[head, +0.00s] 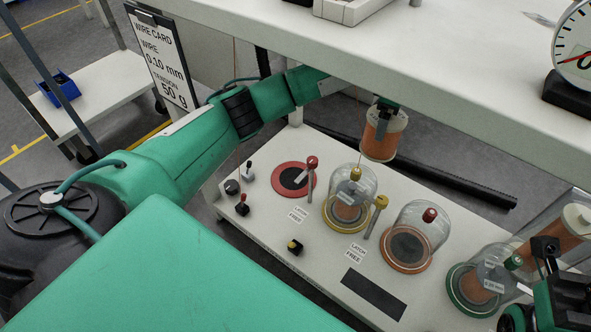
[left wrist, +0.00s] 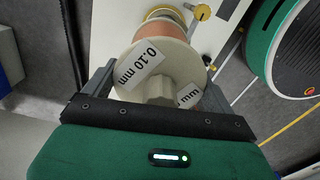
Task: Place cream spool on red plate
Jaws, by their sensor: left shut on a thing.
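The cream spool (head: 379,139), wound with copper-coloured wire, hangs in my left gripper (head: 386,104) beneath the upper shelf and above the back of the bench. In the left wrist view the spool's cream flange (left wrist: 155,68), labelled 0.10 mm, sits between the two fingers of my left gripper (left wrist: 160,95). The red plate (head: 279,188), with a dark centre, lies on the bench to the left of and below the spool in the picture. It is uncovered, with a red-knobbed post at its edge. My right gripper (head: 545,258) is partly in view at the lower right; its jaw state is unclear.
Yellow (head: 331,220), orange (head: 391,264) and green (head: 458,300) plates carry clear domes; spools show under the yellow and green ones. Small knobs stand at the bench's left. The upper shelf (head: 450,65) overhangs the back. A wire card (head: 165,62) reads 0.10 mm.

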